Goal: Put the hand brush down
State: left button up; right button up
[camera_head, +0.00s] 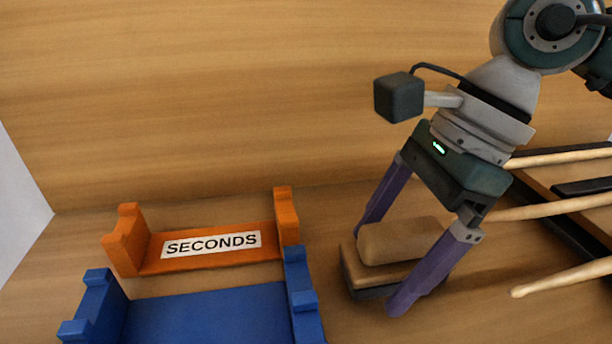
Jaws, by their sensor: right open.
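The hand brush (402,243) is a tan wooden block with a raised handle part on top and a dark underside. It rests on the wooden surface right of the middle in the head view. My right gripper (378,268) points down over it, with one purple finger on each side of the brush. The fingers are open, and the near finger hides part of the brush's right end. My left gripper does not show.
Left of the brush stands an orange holder (208,262) labelled SECONDS, with a blue holder (205,315) in front. At the right is a dark rack (580,187) with several wooden sticks (562,280). Bare wood lies between the holders and the brush.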

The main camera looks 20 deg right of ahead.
jog(key=shift+f, duration=0.2)
jog(key=c, duration=1.5)
grip_shut()
jog(key=shift+r, duration=0.1)
jog(key=shift+r, duration=0.1)
